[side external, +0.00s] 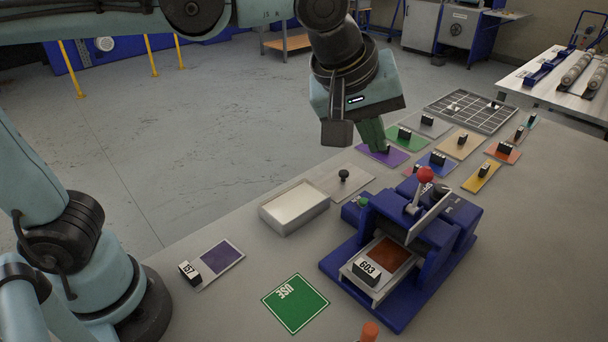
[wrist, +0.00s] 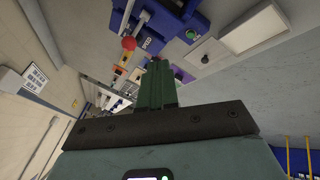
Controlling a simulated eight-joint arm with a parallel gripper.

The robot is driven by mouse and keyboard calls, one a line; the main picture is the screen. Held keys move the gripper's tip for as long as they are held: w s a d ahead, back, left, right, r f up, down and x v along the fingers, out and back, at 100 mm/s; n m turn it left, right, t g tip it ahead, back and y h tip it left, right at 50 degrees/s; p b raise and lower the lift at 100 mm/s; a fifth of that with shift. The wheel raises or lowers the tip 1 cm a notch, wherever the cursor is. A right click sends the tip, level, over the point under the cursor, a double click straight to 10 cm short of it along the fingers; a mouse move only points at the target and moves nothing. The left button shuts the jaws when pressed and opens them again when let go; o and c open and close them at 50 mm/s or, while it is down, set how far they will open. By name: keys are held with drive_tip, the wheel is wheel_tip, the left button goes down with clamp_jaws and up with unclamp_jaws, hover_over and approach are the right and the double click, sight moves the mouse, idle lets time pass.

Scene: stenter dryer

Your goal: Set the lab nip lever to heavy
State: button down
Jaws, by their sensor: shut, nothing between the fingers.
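The lab nip is a blue machine (side external: 400,245) on the grey table in the side view. Its lever, a light shaft with a red ball knob (side external: 425,175), stands up from the top; the knob also shows in the wrist view (wrist: 129,43). A plate (side external: 430,217) stands beside the lever; I cannot read any setting mark on it. My gripper (side external: 371,135) is shut and empty, with green fingers, held up behind and left of the lever, apart from it. In the wrist view my gripper's fingers (wrist: 157,75) are together.
A white tray (side external: 318,212) and a black-knobbed plate (side external: 344,178) lie left of the machine. Several coloured swatches with number blocks, such as a purple one (side external: 383,155), lie behind it. A green USE card (side external: 295,303) lies in front on clear table.

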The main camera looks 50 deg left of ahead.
sight(419, 192)
drive_tip(key=w+d+f, duration=0.3)
drive_tip(key=w+f, duration=0.2)
drive_tip(key=shift+w+f, duration=0.15)
drive_tip(key=shift+f, duration=0.05)
idle(0.5)
drive_tip(key=shift+w+g, duration=1.5)
drive_tip(key=shift+w, duration=0.5)
drive_tip(key=shift+s, duration=0.1)
